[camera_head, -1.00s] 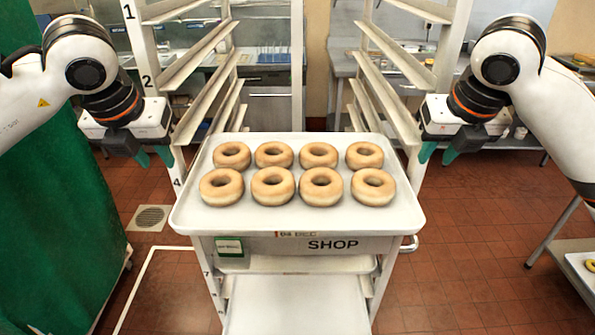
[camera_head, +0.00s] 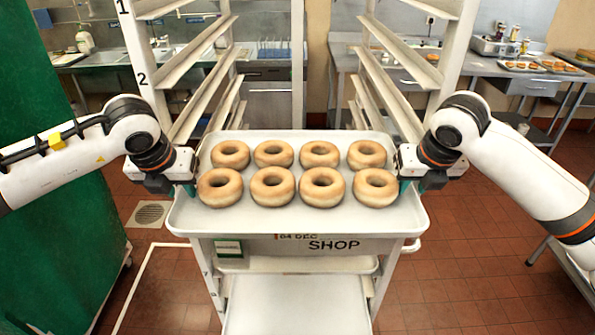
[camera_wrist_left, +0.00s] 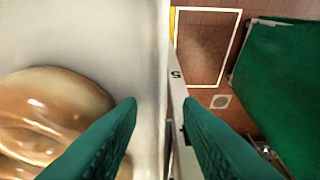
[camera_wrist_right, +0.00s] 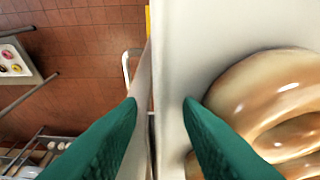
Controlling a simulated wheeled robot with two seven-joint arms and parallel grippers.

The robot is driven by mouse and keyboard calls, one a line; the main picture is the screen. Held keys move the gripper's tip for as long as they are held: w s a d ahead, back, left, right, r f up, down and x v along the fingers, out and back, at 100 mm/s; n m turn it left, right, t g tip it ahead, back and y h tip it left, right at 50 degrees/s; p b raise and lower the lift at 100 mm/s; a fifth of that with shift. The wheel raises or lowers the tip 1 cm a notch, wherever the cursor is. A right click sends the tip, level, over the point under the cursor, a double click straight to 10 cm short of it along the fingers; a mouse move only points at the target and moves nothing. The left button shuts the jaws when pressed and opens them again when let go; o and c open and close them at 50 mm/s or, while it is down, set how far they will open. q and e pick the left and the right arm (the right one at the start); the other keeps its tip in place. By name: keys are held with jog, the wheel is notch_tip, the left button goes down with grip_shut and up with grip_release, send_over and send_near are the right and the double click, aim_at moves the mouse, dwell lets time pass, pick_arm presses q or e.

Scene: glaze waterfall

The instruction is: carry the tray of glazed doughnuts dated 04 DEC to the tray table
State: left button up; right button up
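A white tray (camera_head: 297,222) holds several glazed ring doughnuts (camera_head: 272,186) in two rows. It sits in the wheeled rack (camera_head: 221,278), with a "04 DEC" mark (camera_head: 298,237) and "SHOP" below its front edge. My left gripper (camera_head: 190,188) is at the tray's left rim. In the left wrist view its green fingers (camera_wrist_left: 160,103) are apart, with the rim (camera_wrist_left: 163,60) between them. My right gripper (camera_head: 403,187) is at the right rim. In the right wrist view its fingers (camera_wrist_right: 160,103) are apart, with the rim (camera_wrist_right: 158,60) between them. Contact with the rim cannot be told.
Rack uprights (camera_head: 298,60) and shelf rails (camera_head: 200,65) rise behind the tray. A steel counter (camera_head: 500,70) at the back right bears trays of doughnuts (camera_head: 522,66). A green panel (camera_head: 60,240) stands on the left.

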pick_arm(q)
jog(key=shift+s, duration=0.15)
pick_arm(e)
jog(key=shift+s, duration=0.15)
pick_arm(q)
grip_shut()
pick_arm(e)
grip_shut()
pick_arm(q)
jog(key=shift+r, duration=0.15)
pick_arm(e)
jog(key=shift+r, duration=0.15)
dwell(0.6)
